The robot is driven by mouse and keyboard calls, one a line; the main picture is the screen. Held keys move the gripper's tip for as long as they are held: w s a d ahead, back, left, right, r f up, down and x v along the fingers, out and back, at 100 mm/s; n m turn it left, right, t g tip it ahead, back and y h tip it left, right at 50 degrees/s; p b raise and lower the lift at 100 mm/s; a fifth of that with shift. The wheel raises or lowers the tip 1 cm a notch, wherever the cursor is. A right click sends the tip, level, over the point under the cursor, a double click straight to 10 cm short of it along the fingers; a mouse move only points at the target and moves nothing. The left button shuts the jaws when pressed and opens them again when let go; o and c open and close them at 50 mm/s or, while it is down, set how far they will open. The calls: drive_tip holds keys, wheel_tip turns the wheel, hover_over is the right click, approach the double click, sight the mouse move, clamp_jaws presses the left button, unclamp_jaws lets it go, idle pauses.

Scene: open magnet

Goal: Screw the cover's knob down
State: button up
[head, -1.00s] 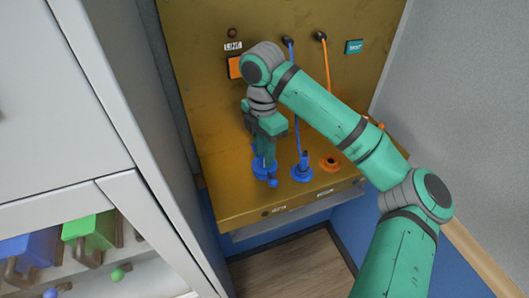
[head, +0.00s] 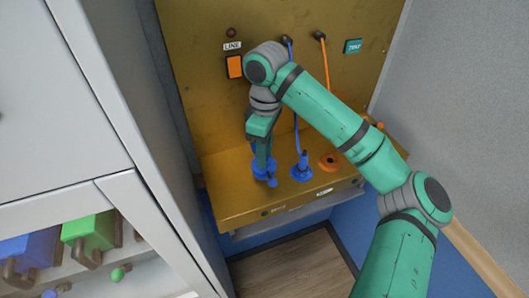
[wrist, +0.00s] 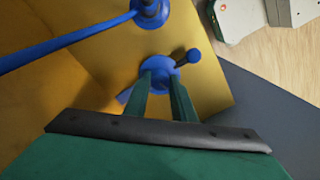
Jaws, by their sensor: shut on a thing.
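My gripper (head: 262,160) points down over the left end of the brass ledge, its fingers shut on the blue knob (wrist: 161,72). The knob stands on the ledge, and the fingers hide much of it. In the head view its blue base (head: 258,173) shows around the fingertips. A short stalk with a blue ball end (wrist: 193,56) sticks out beside the fingers; this ball also shows in the head view (head: 272,183). I cannot tell how far down the knob sits or where the cover's edges lie.
A blue socket (head: 302,170) with a plug and blue cable stands just right of the knob. An orange socket (head: 329,162) is further right. The brass back panel (head: 210,110) carries an orange switch (head: 235,67). A grey cabinet (head: 80,100) stands close on the left.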

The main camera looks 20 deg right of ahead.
drive_tip(key=m, duration=0.5)
drive_tip(key=shift+m, duration=0.3)
drive_tip(key=m, duration=0.9)
drive_tip(key=shift+m+t, duration=0.3)
drive_tip(key=shift+m, duration=0.1)
drive_tip(key=shift+a+m, duration=0.1)
drive_tip(key=shift+m, duration=2.5)
drive_tip(key=o, duration=1.1)
drive_tip(key=shift+s, duration=0.1)
drive_tip(key=shift+c, duration=0.2)
